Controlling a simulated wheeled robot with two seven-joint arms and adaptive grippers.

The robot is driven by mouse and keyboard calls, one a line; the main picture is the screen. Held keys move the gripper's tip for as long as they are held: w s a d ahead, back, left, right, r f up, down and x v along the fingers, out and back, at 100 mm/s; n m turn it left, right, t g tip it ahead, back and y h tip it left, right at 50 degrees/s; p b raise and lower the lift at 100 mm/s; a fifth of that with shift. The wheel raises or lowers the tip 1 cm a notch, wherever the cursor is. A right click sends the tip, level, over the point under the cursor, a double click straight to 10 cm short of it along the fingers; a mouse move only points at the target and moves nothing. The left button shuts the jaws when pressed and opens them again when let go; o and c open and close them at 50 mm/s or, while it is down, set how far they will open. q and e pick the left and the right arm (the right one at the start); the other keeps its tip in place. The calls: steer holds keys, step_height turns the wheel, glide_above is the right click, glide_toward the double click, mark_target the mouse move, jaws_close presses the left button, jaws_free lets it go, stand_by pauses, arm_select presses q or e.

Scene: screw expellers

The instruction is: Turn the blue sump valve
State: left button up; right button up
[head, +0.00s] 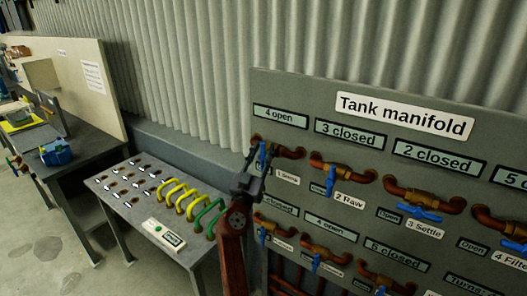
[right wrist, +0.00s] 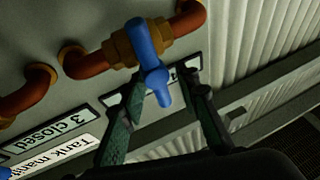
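The tank manifold (head: 300,90) is a grey panel with rows of copper pipes and blue valve handles. The top-left blue valve handle (head: 262,156) hangs roughly upright under a sign reading "4 open"; its small name label is too blurred to read surely. My right gripper (head: 257,162) is at this valve, partly covering it. In the right wrist view the blue handle (right wrist: 150,58) points down between the spread fingers of the gripper (right wrist: 163,82). The fingers look open, one on each side of its lower end; contact cannot be told. My left gripper is out of view.
Other valves sit close by, such as the 2 Raw handle (head: 330,180) and the 3 Settle handle (head: 419,213). A grey table (head: 120,212) with yellow and green handles stands left of the panel. A bench (head: 85,150) is farther left.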

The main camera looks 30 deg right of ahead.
steer(key=shift+c, duration=0.4)
jaws_close()
